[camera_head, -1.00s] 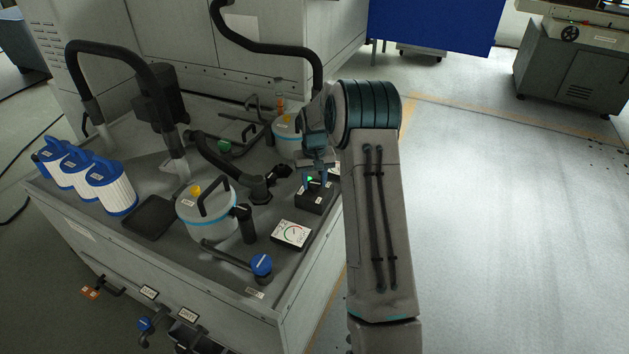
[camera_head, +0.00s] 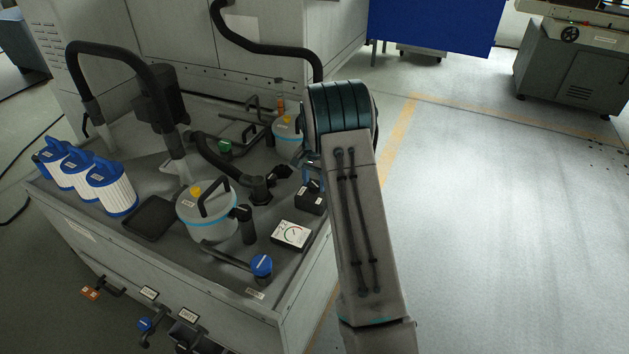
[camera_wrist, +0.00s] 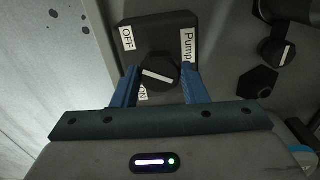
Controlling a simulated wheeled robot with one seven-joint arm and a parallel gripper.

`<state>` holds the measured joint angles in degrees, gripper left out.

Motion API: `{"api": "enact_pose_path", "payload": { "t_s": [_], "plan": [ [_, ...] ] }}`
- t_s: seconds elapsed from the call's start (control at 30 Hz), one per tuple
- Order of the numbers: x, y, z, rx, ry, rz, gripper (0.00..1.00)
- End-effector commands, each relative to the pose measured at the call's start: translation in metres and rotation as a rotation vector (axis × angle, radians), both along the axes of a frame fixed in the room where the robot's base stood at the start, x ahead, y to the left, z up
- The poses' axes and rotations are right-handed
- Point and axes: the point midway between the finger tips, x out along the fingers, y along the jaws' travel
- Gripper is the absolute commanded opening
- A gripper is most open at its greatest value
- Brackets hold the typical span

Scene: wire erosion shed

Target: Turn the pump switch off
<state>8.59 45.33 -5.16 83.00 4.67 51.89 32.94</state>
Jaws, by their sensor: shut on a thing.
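The pump switch is a black box (camera_head: 309,201) at the right front part of the machine's deck, partly behind my arm in the head view. In the wrist view its box (camera_wrist: 172,28) carries OFF, Pump and ON labels. Its round black knob (camera_wrist: 155,75) has a white line lying nearly crosswise in the picture, its left end between the ON and OFF labels. My gripper (camera_wrist: 159,70) has its two blue fingers on either side of the knob, shut on it. The ON label is partly hidden by the left finger. In the head view my arm hides most of the gripper.
A lidded canister (camera_head: 207,222) and a blue-knobbed valve (camera_head: 261,265) stand to the left. A black hose fitting (camera_head: 261,190) is close by the switch. Open floor (camera_head: 490,220) lies to the right.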

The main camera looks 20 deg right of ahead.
Motion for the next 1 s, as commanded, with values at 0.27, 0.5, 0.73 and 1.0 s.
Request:
{"api": "enact_pose_path", "payload": {
  "t_s": [0.27, 0.5, 0.73, 1.0],
  "plan": [
    [0.0009, 0.0001, 0.001, 0.0, -0.003, -0.02, 0.17],
    [0.0009, 0.0001, 0.0011, 0.0, -0.003, -0.02, 0.17],
    [0.0005, 0.0, 0.0006, 0.0, -0.001, -0.019, 0.61],
    [0.0006, 0.0, 0.0096, -0.001, -0.002, -0.018, 0.61]
  ]
}}
